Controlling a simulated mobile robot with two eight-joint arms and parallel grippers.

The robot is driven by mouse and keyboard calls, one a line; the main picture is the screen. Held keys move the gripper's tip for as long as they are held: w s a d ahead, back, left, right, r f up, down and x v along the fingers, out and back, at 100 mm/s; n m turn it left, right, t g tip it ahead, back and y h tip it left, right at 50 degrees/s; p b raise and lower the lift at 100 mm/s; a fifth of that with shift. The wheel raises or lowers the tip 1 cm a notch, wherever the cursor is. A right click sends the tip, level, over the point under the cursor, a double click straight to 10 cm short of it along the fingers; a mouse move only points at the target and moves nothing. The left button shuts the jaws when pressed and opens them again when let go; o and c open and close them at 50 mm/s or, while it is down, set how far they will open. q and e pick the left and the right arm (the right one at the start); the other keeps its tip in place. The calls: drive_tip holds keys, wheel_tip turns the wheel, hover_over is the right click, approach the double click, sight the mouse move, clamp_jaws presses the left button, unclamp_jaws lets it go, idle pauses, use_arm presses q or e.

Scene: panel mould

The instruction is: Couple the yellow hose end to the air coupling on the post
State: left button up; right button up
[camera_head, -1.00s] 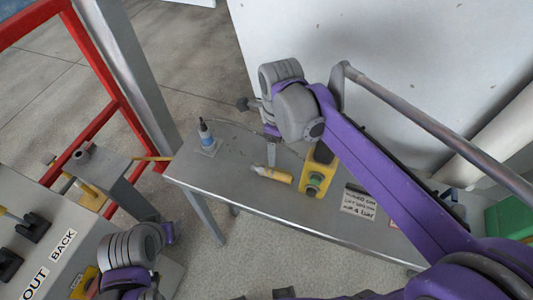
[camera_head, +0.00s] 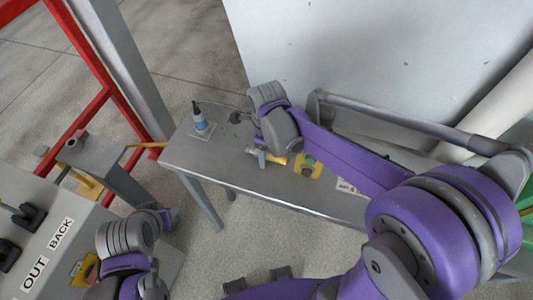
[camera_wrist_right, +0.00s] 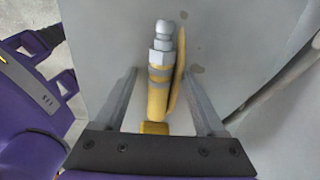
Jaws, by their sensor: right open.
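The yellow hose end (camera_wrist_right: 157,95) has a metal tip and lies on the grey bench top. In the head view the right arm partly hides it, and its metal tip (camera_head: 252,152) shows at the left. My right gripper (camera_wrist_right: 160,75) is open, with one finger on each side of the hose end and a gap on both sides. A short brownish cylinder (camera_head: 75,143) on a grey block at the left may be the air coupling; I cannot tell for sure. My left gripper (camera_head: 166,216) is low at the left, its jaws too small to read.
A red frame (camera_head: 118,95) and grey column (camera_head: 127,65) stand at the left. A white panel (camera_head: 340,50) rises behind the bench.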

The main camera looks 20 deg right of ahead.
clamp_jaws()
idle(0.3)
